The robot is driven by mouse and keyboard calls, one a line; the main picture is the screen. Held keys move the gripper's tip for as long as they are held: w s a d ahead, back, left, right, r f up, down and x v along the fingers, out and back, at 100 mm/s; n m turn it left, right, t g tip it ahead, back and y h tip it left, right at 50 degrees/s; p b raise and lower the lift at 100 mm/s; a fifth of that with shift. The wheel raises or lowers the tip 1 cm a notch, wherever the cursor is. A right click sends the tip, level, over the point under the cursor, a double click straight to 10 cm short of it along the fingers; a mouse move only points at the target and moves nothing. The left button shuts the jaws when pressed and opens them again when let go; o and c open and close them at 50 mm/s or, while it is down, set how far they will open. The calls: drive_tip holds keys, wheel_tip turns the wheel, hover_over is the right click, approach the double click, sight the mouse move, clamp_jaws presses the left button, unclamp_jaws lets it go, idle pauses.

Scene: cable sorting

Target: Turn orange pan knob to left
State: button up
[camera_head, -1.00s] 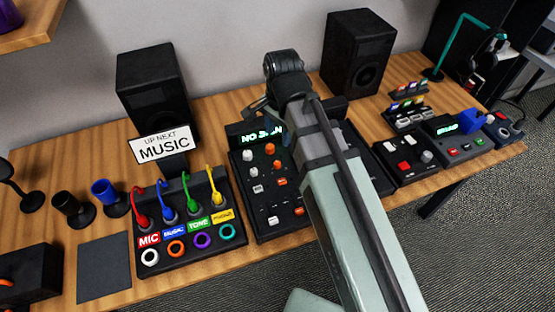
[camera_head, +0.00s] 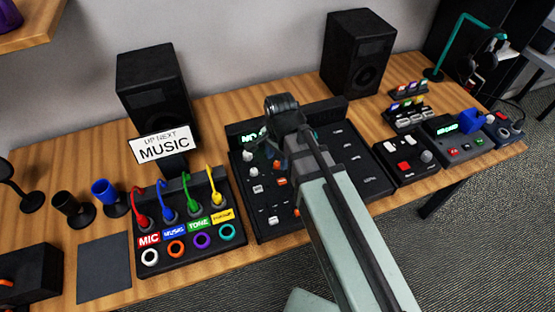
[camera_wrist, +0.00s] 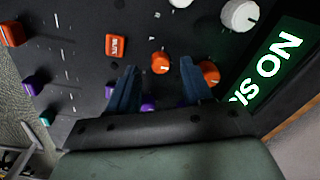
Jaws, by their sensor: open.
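The black mixer panel (camera_head: 262,226) stands mid-table in the head view, partly covered by my arm. In the wrist view, an orange round knob (camera_wrist: 160,63) with a light mark lies between my gripper's fingertips (camera_wrist: 158,68) in the picture. A second orange knob (camera_wrist: 210,72) is just right of the right finger. An orange square button (camera_wrist: 118,45) sits to the left. My gripper is open, with two blue-grey fingers pointing at the panel; contact with the knob cannot be told. Which orange knob is the pan knob cannot be read.
White knobs (camera_wrist: 240,14) and a lit green display (camera_wrist: 268,68) border the knobs. Purple knobs are partly hidden behind the fingers. A cable box (camera_head: 190,255) stands left of the mixer, and a smaller control box (camera_head: 405,158) stands right. Speakers stand behind.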

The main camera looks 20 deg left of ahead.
drive_tip(key=shift+f, duration=0.9)
drive_tip(key=shift+c, duration=0.4)
clamp_jaws()
